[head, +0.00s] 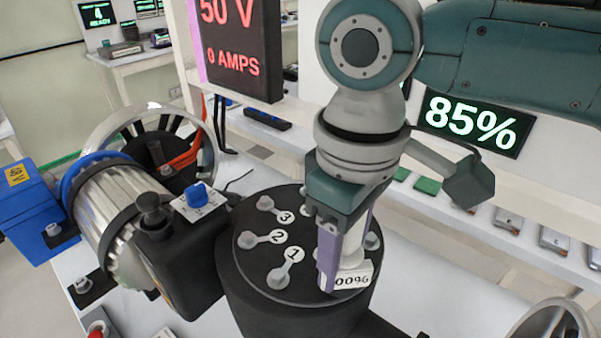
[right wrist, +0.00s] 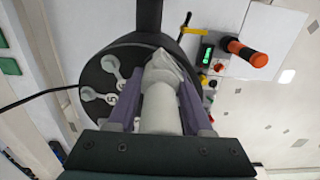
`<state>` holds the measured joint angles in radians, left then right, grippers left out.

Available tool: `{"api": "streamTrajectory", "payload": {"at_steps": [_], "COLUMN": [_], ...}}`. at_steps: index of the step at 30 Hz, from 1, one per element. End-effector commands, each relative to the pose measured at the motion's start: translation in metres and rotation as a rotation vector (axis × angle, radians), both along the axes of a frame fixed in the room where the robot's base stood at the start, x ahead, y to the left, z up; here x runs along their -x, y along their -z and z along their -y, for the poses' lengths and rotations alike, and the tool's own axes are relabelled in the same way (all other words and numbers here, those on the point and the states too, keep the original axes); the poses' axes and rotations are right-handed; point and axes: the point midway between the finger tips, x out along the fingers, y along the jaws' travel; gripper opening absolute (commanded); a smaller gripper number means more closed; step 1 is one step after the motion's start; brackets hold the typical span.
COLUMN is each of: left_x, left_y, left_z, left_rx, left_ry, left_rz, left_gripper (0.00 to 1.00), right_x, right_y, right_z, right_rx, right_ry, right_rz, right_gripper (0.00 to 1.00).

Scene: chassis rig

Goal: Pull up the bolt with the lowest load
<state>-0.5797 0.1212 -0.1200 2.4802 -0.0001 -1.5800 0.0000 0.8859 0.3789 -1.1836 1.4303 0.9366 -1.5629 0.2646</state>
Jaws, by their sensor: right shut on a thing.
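A round black disc (head: 262,262) carries grey bolts with numbered tags: bolt 1 (head: 278,278), bolt 2 (head: 247,240) and bolt 3 (head: 265,203). Another bolt head (head: 372,241) shows at the disc's right side. My right gripper (head: 345,255) points down over the disc's right part, shut on a pale cylindrical piece (head: 352,254). In the right wrist view the pale cylinder (right wrist: 160,108) lies between the purple fingers. Its contact with the disc or a bolt is hidden. My left gripper is out of view.
A dark screen (head: 475,122) reads 85%. Another display (head: 236,45) reads 50 V, 0 AMPS. A ribbed metal motor (head: 110,210) and a blue box (head: 30,215) stand left. An orange-handled tool (right wrist: 245,52) lies beyond the disc in the right wrist view.

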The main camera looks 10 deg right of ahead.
Motion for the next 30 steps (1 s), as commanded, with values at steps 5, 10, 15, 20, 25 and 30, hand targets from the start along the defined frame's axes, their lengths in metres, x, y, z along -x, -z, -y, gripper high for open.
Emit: {"api": "streamTrajectory", "payload": {"at_steps": [5,10,15,20,25,30], "left_x": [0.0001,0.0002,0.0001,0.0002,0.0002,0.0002], "left_y": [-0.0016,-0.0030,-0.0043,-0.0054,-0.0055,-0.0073], "left_z": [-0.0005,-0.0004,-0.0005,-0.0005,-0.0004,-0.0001], "left_rx": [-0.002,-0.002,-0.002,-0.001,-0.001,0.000], "left_ry": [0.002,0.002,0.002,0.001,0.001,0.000], "left_rz": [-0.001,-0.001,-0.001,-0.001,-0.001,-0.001], "left_gripper": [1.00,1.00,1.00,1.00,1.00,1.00], "right_x": [0.0001,0.0003,0.0005,0.0006,0.0007,0.0009], "right_y": [0.0012,0.0020,0.0029,0.0038,0.0048,0.0035], "right_z": [0.0005,0.0006,0.0009,0.0012,0.0016,0.0019], "right_rx": [0.001,0.001,0.003,0.004,0.005,0.005], "right_ry": [0.001,0.002,0.002,0.001,0.001,0.002], "right_rz": [0.000,0.000,0.000,-0.001,-0.001,-0.002], "right_gripper": [0.00,0.00,0.00,0.00,0.00,0.00]}}
